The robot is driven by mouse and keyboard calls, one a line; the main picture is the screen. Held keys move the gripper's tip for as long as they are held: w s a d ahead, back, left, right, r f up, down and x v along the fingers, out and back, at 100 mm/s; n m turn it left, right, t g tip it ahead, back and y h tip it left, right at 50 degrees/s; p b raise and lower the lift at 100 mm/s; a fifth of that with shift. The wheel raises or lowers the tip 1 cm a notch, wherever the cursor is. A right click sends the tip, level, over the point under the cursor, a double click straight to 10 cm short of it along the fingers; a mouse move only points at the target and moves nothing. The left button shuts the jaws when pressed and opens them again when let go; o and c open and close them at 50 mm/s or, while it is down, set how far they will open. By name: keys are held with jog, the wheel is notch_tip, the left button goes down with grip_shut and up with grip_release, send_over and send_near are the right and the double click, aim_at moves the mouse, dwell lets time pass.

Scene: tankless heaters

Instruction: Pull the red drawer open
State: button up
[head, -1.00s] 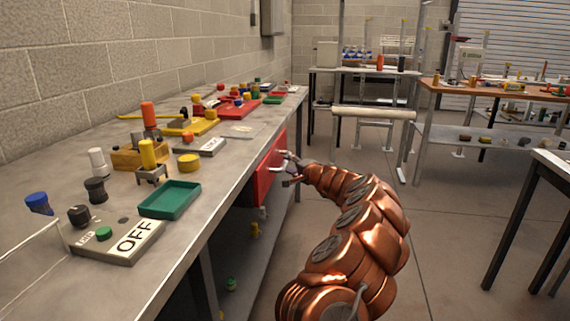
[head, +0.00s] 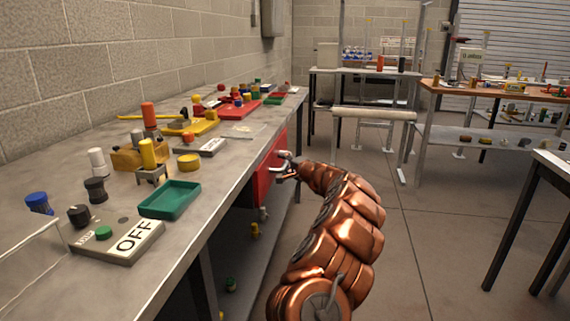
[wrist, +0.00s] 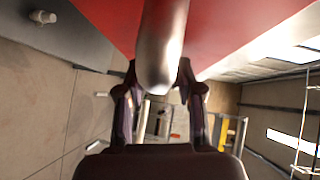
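The red drawer (head: 264,185) is under the front edge of the long grey workbench, and its front looks flush with the bench. Its red front (wrist: 235,25) fills the top of the wrist view. A metallic bar handle (wrist: 160,45) projects from it toward the wrist camera. My gripper (head: 284,166) is at the drawer front. In the wrist view, my gripper's dark fingers (wrist: 159,82) stand on both sides of the handle, apart from each other, with the handle between them. Contact with the handle is not clear. My copper arm hides part of the area below right of the drawer.
The workbench top (head: 225,165) holds a green tray (head: 170,199), an OFF sign block (head: 118,240) and several coloured parts. A lower shelf (head: 245,270) with small items runs beneath. Open floor (head: 430,240) lies to the right, with other tables beyond.

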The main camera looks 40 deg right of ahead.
grip_shut()
jog(key=shift+s, duration=0.1)
dwell(0.4)
